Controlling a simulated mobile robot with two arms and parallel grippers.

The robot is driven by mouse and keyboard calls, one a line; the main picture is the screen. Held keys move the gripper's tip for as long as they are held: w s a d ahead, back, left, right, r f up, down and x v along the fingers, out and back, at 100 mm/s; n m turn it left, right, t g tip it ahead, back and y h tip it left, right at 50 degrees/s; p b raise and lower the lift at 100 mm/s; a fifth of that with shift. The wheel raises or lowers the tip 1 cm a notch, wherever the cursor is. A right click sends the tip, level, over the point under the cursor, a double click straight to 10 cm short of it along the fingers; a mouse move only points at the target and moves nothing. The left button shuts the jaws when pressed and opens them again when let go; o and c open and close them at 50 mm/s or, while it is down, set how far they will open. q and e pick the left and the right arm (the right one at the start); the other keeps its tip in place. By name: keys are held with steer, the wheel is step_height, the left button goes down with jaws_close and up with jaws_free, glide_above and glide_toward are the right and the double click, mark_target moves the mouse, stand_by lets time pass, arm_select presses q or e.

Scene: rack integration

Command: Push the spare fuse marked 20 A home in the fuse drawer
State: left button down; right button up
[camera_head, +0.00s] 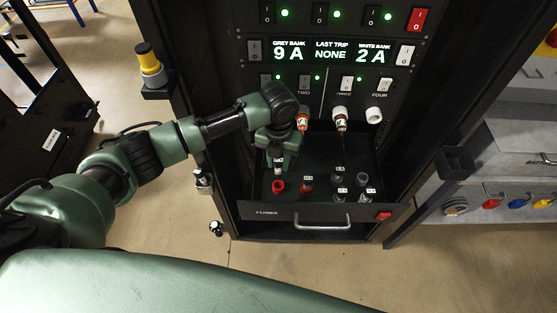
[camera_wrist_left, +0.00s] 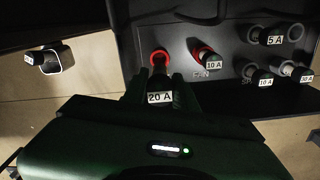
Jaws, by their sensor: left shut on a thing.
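My left gripper (camera_head: 278,158) is shut on the spare fuse, a dark fuse with a white tag reading 20 A (camera_wrist_left: 160,97). In the head view the fuse (camera_head: 278,167) points down in the jaws over the red socket (camera_head: 278,187) at the drawer's front left. In the left wrist view the fuse lines up with the red socket ring (camera_wrist_left: 160,54). I cannot tell whether its tip is inside the socket. The fuse drawer (camera_head: 265,213) stands pulled out of the rack. My right gripper is not in view.
A 10 A fuse (camera_wrist_left: 205,59) stands in the neighbouring red socket. Several grey sockets with tagged fuses, one marked 5 A (camera_wrist_left: 272,39), lie to the right. Above are capped holders (camera_head: 340,117) and a lit panel (camera_head: 330,52). The drawer's handle (camera_head: 322,225) is in front.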

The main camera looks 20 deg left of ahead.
mark_target(279, 172)
arm_select(q)
steer(key=shift+f+b, duration=0.4)
steer(key=shift+f, duration=0.45)
steer(key=shift+f+b, duration=1.05)
steer(key=shift+f, duration=0.7)
steer(key=shift+p, duration=0.55)
steer(key=shift+f+b, duration=1.35)
steer(key=shift+f, duration=0.7)
steer(key=c, duration=1)
jaws_free()
steer(key=shift+c, duration=0.2)
